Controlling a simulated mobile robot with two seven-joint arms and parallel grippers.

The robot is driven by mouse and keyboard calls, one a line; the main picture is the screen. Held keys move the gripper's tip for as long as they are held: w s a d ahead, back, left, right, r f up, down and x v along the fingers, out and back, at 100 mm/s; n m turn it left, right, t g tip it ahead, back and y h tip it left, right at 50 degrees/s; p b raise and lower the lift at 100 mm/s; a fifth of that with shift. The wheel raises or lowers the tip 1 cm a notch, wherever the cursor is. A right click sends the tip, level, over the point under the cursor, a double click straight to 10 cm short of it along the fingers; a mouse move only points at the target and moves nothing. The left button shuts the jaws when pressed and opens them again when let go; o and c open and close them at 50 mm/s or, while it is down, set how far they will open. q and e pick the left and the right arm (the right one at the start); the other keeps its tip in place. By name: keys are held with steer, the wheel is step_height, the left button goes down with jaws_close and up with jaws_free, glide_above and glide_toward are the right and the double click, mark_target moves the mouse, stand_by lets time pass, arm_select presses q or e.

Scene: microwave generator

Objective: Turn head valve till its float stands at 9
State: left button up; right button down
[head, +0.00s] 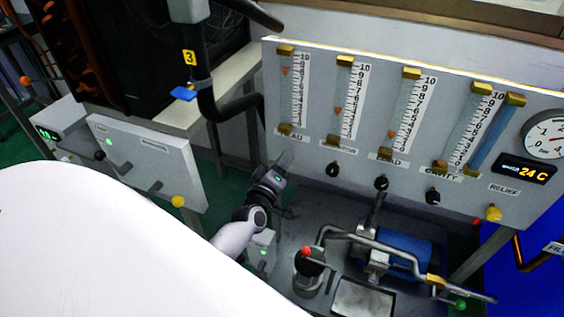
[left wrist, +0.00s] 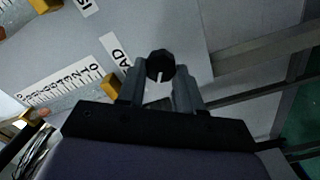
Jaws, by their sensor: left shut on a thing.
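The leftmost flow tube (head: 287,90) on the grey panel has a label ending in "AD". Its orange float (head: 285,71) stands high, at about 8 on the scale. My left gripper (head: 284,162) is at the panel just below this tube and hides its valve in the head view. In the left wrist view, the black valve knob (left wrist: 160,67) with a white pointer line sits between the fingers of the left gripper (left wrist: 160,88), which is shut on it. The same tube's scale (left wrist: 62,84) runs left of the gripper there. My right gripper is not in view.
More flow tubes stand to the right, with black knobs (head: 332,169) below them. A yellow knob (head: 493,213), a gauge (head: 546,133) and a 24 C display (head: 524,168) are at the panel's right. Pipes and a blue cylinder (head: 400,252) lie below.

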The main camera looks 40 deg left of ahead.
arm_select(q)
steer(key=o, duration=1)
steer(key=shift+o, duration=0.2)
steer(key=shift+s, duration=0.1)
steer(key=p+v, duration=0.1)
steer(key=v, duration=0.6)
